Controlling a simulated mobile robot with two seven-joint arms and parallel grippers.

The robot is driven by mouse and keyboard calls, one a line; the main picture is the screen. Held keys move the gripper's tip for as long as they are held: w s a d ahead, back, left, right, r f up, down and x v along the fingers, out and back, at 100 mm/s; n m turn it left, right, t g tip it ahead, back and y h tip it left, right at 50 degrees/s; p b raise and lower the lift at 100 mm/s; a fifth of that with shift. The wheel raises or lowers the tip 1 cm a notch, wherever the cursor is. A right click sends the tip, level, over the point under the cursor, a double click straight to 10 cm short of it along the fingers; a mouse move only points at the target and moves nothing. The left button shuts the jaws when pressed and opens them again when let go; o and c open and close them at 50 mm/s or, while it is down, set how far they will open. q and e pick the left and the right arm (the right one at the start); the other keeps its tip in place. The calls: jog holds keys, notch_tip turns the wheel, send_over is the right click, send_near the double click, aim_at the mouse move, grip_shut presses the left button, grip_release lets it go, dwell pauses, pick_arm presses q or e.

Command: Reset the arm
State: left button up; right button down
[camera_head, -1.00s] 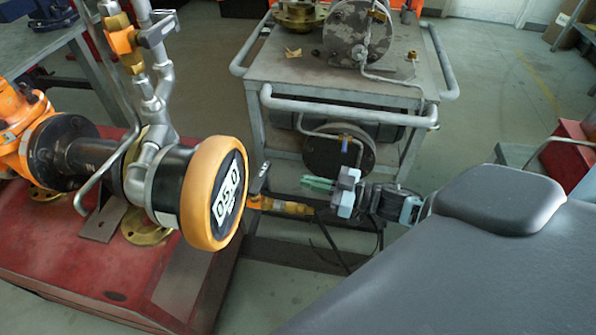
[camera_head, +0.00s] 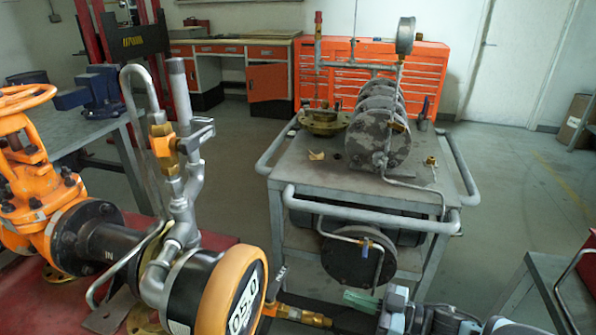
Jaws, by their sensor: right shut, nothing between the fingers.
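My right gripper (camera_head: 352,297) shows at the bottom of the head view, right of the centre. Its green fingers are together and point left, with nothing between them. It is in front of the cart, below the dark round flange (camera_head: 350,262). The gate valve (camera_head: 38,170) is orange with an orange handwheel, at the left edge. It joins a black pipe marked IN. My left gripper is out of view.
A grey cart (camera_head: 432,180) with rails stands behind my right gripper, carrying grey pipe fittings (camera_head: 375,140). A workbench with a blue vise (camera_head: 95,92) is at the left. An orange tool cabinet (camera_head: 430,75) stands at the back.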

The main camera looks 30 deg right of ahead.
jog(key=shift+a, duration=0.1)
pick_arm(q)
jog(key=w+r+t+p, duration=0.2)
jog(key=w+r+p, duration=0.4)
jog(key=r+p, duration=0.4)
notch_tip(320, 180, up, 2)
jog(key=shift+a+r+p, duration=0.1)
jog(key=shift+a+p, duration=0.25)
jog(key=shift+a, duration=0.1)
pick_arm(e)
jog(key=s+a+f+m+g+h, duration=0.2)
jog(key=s+a+h, duration=0.2)
jog(key=s, duration=0.9)
jog(key=s+a+f+m+g+h, duration=0.3)
jog(key=s+a, duration=0.6)
jog(key=s, duration=0.4)
jog(key=shift+s+a+f+g+h, duration=0.2)
jog(key=shift+f+g+h, duration=0.15)
jog(key=shift+h, duration=0.55)
